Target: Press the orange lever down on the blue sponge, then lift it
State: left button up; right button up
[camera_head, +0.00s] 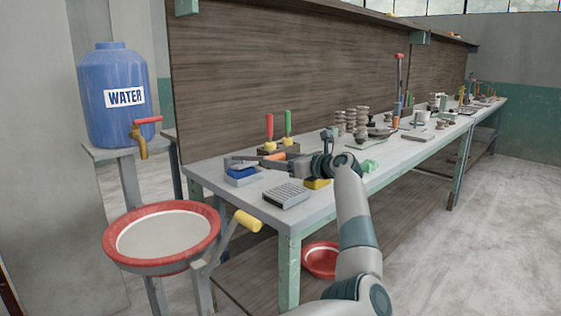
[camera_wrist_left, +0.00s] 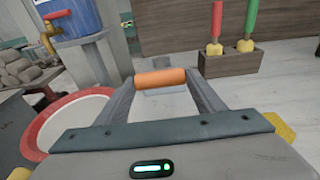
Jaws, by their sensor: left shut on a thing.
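The orange lever (camera_head: 275,156) is at the near end of the workbench, and it also shows in the left wrist view (camera_wrist_left: 160,77), lying crosswise between my fingertips. My left gripper (camera_head: 274,160) reaches in from the right and is shut on the orange lever; it also fills the lower wrist view (camera_wrist_left: 162,80). The blue sponge (camera_head: 241,172) lies on the bench just left of and below the gripper in the head view, apart from the orange part. My right gripper is not in view.
A wooden block (camera_head: 279,151) with red- and green-handled tools stands behind the gripper. A grey ridged block (camera_head: 286,195) and a yellow piece (camera_head: 318,184) lie in front. A red-rimmed basin (camera_head: 118,258) and blue water tank (camera_head: 112,120) stand left.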

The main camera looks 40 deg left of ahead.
pick_arm(q)
jog(key=o, duration=1.5)
jog(key=d, duration=0.5)
jog(key=s+d+r, duration=0.1)
jog(key=d, duration=0.5)
jog(key=d+r, duration=0.1)
jog(key=d, duration=0.5)
jog(key=shift+s+d+r+b, duration=0.1)
jog(key=shift+s+r+b, duration=0.1)
jog(key=shift+b, duration=0.15)
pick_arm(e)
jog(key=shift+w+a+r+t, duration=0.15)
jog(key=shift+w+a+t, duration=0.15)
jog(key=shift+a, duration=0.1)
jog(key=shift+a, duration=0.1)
